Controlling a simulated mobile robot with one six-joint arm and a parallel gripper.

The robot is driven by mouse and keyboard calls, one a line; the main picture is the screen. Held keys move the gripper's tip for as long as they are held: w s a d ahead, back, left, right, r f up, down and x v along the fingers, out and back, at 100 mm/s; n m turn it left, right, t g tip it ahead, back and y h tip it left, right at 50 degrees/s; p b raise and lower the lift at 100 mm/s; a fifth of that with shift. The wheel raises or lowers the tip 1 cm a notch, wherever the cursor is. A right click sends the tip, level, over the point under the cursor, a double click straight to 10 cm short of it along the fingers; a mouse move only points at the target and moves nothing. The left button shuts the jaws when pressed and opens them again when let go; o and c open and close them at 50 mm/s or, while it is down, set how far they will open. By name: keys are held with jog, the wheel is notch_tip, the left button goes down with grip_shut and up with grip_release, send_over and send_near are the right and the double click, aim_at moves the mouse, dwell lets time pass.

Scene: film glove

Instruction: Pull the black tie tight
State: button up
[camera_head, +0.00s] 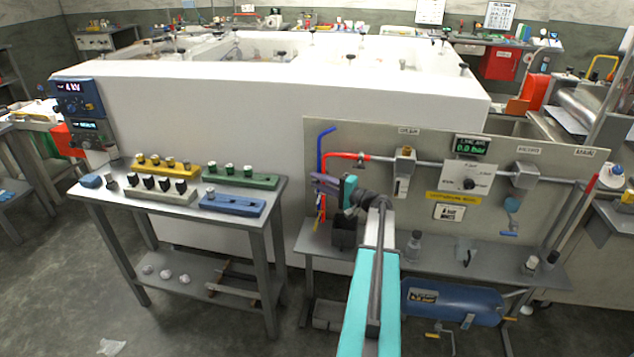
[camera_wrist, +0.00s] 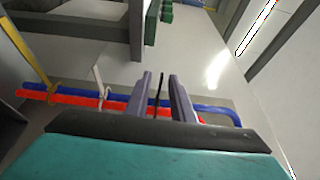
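In the wrist view, the black tie (camera_wrist: 157,96) is a thin dark strip standing up from the hoses, between the two grey-purple fingers of my gripper (camera_wrist: 161,82). The fingers are apart, with a gap visible on each side of the strip. A blue hose (camera_wrist: 72,89) and a red hose (camera_wrist: 70,99) run side by side across behind the fingers. A white tie (camera_wrist: 98,78) and a yellow tie (camera_wrist: 36,62) are around the hoses farther left. In the head view, my gripper (camera_head: 324,184) is at the panel's left edge; the black tie cannot be made out there.
The grey panel (camera_head: 550,160) with pipes and a gauge stands right of my gripper. A blue tank (camera_head: 455,300) lies beneath its shelf. A metal table (camera_head: 255,222) with coloured racks stands at the left. Open floor (camera_head: 210,330) lies in front.

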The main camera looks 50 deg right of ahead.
grip_shut()
dwell(1.5)
